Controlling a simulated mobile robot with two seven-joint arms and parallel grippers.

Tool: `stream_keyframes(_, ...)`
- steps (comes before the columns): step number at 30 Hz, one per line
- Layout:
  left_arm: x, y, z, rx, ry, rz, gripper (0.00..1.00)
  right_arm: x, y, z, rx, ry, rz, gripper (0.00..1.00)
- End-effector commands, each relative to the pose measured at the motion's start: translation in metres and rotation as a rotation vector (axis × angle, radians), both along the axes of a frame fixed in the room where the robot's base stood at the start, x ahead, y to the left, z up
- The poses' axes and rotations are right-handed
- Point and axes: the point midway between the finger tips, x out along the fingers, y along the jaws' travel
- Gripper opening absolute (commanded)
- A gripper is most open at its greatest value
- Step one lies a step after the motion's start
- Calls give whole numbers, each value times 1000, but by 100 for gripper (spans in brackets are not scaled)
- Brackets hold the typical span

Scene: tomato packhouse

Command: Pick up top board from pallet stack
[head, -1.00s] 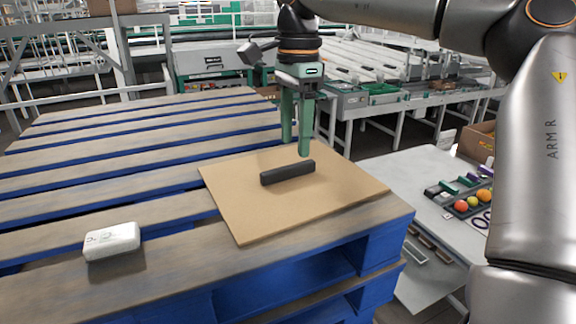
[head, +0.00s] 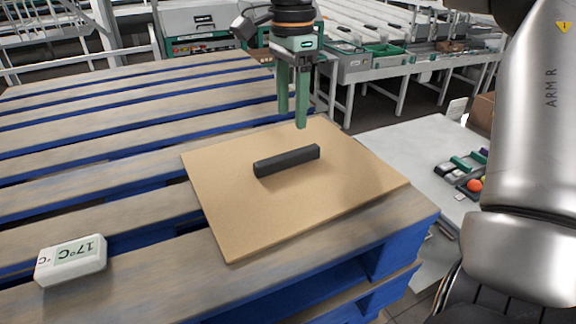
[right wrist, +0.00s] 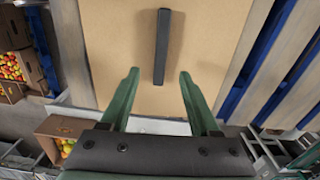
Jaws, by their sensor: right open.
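The top board (head: 240,205) is a flat tan sheet with a black bar-shaped handle (head: 286,161) on it. It lies on the corner of the blue and wooden pallet stack (head: 330,228). My right gripper (head: 292,122) is open and empty above the board, behind the handle in the head view. In the right wrist view the handle (right wrist: 162,48) lies ahead of and between the two green fingers (right wrist: 158,80), over the board (right wrist: 215,50). The fingers are apart from the handle. My left gripper is not in view.
A white thermometer box (head: 72,261) reading 17°C sits on the pallet at the lower left. A pale table (head: 415,150) with fruit and small items stands to the right. Conveyor equipment (head: 375,60) is behind. The pallet slats left of the board are mostly clear.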

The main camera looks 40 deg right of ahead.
Motion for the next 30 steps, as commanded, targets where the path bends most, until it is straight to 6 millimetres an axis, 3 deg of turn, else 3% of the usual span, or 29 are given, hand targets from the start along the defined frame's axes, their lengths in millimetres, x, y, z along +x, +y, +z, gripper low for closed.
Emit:
stream_keyframes(3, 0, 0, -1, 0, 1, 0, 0, 0, 0, -21, 2, 3, 1, 62)
stream_keyframes(11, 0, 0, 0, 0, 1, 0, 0, 0, 2, -41, 1, 2, 1, 62)
stream_keyframes(18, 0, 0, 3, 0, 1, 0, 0, 2, 6, -76, 0, 2, 0, 62)
stream_keyframes(28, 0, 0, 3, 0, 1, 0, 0, 2, 6, -84, 1, -2, -2, 62)
stream_keyframes(30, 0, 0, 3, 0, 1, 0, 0, 2, 6, -84, 1, -2, -2, 56)
